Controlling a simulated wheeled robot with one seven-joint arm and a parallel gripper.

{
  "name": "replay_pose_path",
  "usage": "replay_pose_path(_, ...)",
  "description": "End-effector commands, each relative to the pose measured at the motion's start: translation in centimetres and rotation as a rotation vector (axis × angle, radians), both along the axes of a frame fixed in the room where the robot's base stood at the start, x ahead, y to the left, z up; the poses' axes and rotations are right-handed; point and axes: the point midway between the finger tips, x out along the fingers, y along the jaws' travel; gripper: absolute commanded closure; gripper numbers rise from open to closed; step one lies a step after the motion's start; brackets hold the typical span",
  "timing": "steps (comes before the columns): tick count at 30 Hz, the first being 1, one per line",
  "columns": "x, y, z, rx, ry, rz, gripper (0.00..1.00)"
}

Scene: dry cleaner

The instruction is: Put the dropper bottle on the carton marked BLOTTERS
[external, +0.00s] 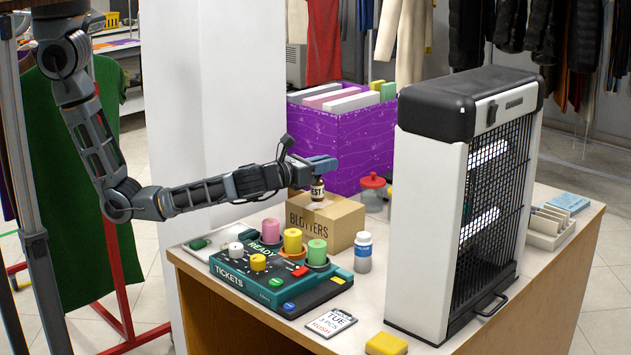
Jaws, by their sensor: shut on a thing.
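The dropper bottle (317,191) is small and dark brown with a pale label. It is upright at the top of the carton marked BLOTTERS (345,230), a tan cardboard box on the counter. My gripper (320,165) reaches in from the left and is shut on the bottle's upper part, hiding its cap. The bottle's base is at or just above the carton's top; I cannot tell whether it touches.
A green TICKETS holder (240,278) with coloured rolls stands in front of the carton. A large black-and-white heater-like unit (425,210) blocks the right. A purple bin (350,150) stands behind.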

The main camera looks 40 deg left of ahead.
Motion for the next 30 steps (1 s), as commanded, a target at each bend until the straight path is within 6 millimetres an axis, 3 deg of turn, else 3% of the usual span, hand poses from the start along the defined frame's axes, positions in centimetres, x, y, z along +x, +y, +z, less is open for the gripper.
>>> replay_pose_path(3, 0.0, -0.1, -1.2, 0.000, 0.000, -0.002, 1.00)
replay_pose_path(17, 0.0, 0.0, -1.8, 0.000, -0.001, 0.000, 1.00)
replay_pose_path(18, 0.0, 0.0, -1.7, 0.000, -0.001, 0.000, 0.77)
replay_pose_path(25, 0.0, 0.0, -1.7, 0.000, 0.000, 0.000, 0.55)
replay_pose_path(30, 0.0, 0.0, -1.7, 0.000, 0.000, 0.000, 0.54)
